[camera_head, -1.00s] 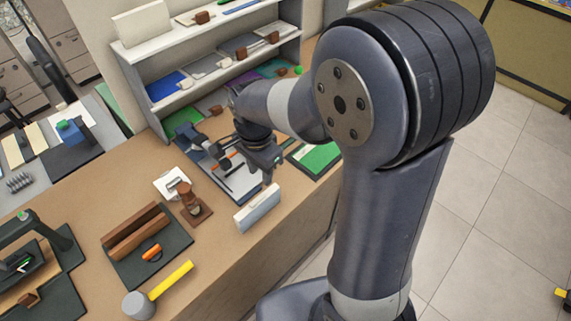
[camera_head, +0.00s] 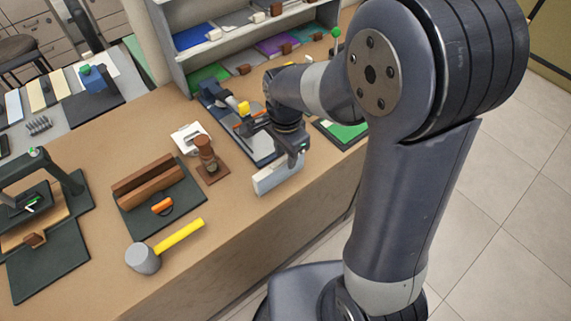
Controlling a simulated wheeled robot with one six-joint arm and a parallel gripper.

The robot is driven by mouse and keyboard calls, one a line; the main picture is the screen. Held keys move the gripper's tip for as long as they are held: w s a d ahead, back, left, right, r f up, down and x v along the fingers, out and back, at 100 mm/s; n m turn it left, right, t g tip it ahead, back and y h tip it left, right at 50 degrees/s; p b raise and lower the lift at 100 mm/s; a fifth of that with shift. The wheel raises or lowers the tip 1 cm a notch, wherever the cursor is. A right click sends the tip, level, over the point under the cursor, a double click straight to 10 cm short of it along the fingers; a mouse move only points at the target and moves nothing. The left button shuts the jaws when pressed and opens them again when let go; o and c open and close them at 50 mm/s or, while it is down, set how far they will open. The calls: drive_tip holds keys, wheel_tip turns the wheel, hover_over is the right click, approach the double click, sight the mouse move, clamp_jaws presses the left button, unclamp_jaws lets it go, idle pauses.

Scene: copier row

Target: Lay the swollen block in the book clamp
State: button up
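The swollen block (camera_head: 276,179), a pale grey-white slab, stands on its long edge near the front edge of the wooden counter. My gripper (camera_head: 294,160) is right over its right part, pointing down and overlapping its top in the picture. The fingertips are too small and hidden to tell whether they are open or closed on it. What looks like the book clamp (camera_head: 148,180) is a pair of brown wooden bars on a dark green board, with an orange handle (camera_head: 162,205) in front. No block shows between its bars. It is well to the left of my gripper.
A brown wooden stamp-like tool (camera_head: 208,158) stands between clamp and block. A yellow-handled mallet (camera_head: 144,257) lies in front of the clamp. A dark press (camera_head: 40,188) is at far left. A shelf (camera_head: 186,72) stands behind.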

drive_tip(key=shift+f, duration=0.1)
clamp_jaws()
idle(0.7)
wheel_tip(320, 180, up, 8)
drive_tip(key=p, duration=0.7)
